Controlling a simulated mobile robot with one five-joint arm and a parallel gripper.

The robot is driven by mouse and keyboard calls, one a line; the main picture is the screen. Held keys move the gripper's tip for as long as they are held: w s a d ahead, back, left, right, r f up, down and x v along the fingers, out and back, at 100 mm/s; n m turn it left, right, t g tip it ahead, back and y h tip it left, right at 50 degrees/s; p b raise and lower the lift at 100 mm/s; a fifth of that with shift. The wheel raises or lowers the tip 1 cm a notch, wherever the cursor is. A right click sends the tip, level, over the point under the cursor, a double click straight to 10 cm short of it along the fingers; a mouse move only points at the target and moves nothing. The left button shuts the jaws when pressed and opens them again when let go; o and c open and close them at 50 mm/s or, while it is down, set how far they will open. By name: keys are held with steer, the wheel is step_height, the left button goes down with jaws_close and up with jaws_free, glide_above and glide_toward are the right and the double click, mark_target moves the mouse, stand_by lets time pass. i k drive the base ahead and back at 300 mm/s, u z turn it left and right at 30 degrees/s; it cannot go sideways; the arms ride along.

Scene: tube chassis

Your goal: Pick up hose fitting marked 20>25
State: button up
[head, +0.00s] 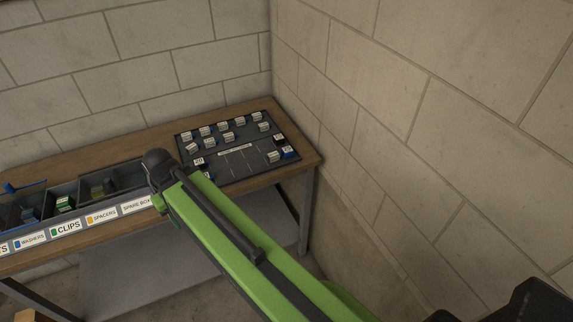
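A dark board (225,172) lies on the wooden workbench and holds several small light fittings with labels. Some stand in rows at the back, such as one fitting (228,137). Others are at the right, such as one fitting (273,156), and at the left, such as one fitting (198,162). Their marks are too small to read, so I cannot tell which is 20>25. My green arm crosses the front left part of the board and hides some of it. My gripper does not show in the head view.
The workbench (130,143) stands in a corner of block walls. Left of the board are open bins with labels, including the clips bin (62,207) and the spare box (125,182). A grey lower shelf (150,275) is under the bench. The wall (440,130) closes off the right side.

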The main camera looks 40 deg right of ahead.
mark_target(272, 156)
steer(key=z, duration=1.25)
steer(key=i, duration=0.5)
steer(key=u, duration=0.05)
steer(key=k, duration=0.5)
steer(key=u, duration=0.65)
steer(key=i, duration=0.45)
steer(key=u, duration=1.6)
